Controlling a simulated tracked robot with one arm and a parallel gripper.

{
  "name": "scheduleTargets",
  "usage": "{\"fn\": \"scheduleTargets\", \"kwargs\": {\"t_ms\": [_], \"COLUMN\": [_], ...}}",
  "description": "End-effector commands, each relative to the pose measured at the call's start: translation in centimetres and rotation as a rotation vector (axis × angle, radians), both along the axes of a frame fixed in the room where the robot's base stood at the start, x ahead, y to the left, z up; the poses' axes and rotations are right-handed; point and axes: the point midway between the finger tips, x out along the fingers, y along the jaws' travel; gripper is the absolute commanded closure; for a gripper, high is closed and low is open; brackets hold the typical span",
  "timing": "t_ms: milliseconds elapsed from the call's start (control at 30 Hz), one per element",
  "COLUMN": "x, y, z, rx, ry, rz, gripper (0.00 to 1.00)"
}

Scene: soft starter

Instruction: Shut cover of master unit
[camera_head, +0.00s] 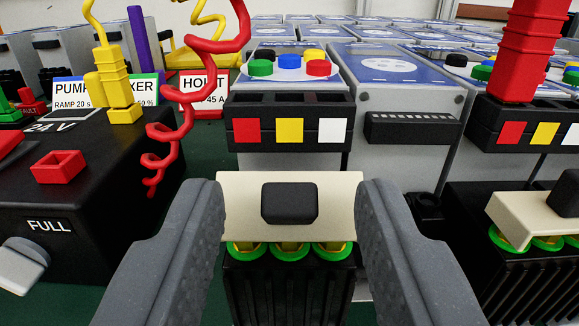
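A cream cover (240,205) with a black knob (290,203) is at the centre, on the unit (290,160) that has coloured buttons on top. My gripper (290,192) is open, with one grey finger on each side of the cover. The knob stands between the fingers, clear of both. I cannot tell if the fingers touch the cover's side edges.
A black box (90,215) with a red coiled cable (165,130) stands close on the left. A second unit with a cream cover (515,220) and a red plug (518,50) is on the right. Rows of similar units fill the back.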

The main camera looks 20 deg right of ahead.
Motion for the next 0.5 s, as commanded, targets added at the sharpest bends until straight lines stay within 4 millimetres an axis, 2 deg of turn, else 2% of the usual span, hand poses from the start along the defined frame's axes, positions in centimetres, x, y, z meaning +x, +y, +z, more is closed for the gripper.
{"fn": "scheduleTargets", "kwargs": {"t_ms": [400,433,500], "x": [0.57,0.57,0.57], "y": [-0.14,-0.14,-0.14], "z": [-0.08,-0.07,-0.06], "rx": [0.000,0.000,0.000], "ry": [0.001,0.001,0.001], "rz": [0.000,0.000,0.000], "gripper": [0.62,0.67,0.87]}}
